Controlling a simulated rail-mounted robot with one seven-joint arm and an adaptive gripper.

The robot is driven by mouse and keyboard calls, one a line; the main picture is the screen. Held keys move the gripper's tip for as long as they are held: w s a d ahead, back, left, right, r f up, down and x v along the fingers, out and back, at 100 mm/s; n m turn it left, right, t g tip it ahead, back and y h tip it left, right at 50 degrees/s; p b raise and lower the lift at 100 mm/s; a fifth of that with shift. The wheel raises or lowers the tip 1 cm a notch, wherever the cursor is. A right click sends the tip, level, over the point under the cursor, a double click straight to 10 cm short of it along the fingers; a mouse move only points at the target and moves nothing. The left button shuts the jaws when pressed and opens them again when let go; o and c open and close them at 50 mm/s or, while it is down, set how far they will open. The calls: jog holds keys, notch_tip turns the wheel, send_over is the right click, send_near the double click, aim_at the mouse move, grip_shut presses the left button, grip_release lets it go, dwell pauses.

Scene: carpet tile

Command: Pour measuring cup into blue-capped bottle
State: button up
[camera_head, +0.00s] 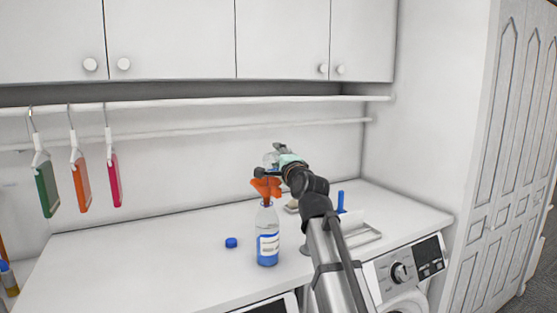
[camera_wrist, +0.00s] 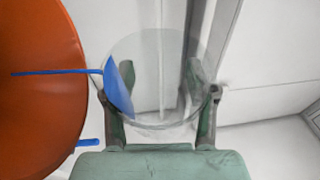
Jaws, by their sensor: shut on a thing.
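The bottle (camera_head: 267,246), clear with a blue and white label, stands upright on the counter. An orange funnel (camera_head: 266,188) sits in its mouth and fills the left of the wrist view (camera_wrist: 40,110). A blue cap (camera_head: 231,242) lies on the counter left of the bottle. My gripper (camera_head: 281,158) is above the funnel, shut on the clear measuring cup (camera_head: 270,158). The wrist view shows the cup (camera_wrist: 155,60) between my fingers (camera_wrist: 158,100), tilted, with blue liquid (camera_wrist: 120,88) at its funnel side. A thin blue stream (camera_wrist: 60,72) runs from it across the funnel opening.
A white tray (camera_head: 366,238) and a blue upright item (camera_head: 340,201) are right of the bottle, partly behind my arm. A washing machine (camera_head: 408,270) is below the counter. Green, orange and pink items (camera_head: 80,185) hang left. The counter's left part (camera_head: 130,260) is clear.

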jog(key=shift+s+a+r+n+t+y+b, duration=0.2)
jog(key=shift+n+b, duration=0.35)
jog(key=shift+b, duration=0.75)
jog(key=shift+s+a+r+n+t+y+b, duration=0.2)
jog(key=shift+n+b, duration=0.4)
jog(key=shift+b, duration=0.75)
jog(key=shift+r+n+y+b, duration=0.1)
jog(key=shift+r+n+b, duration=0.3)
jog(key=shift+b, duration=0.9)
dwell(4.1)
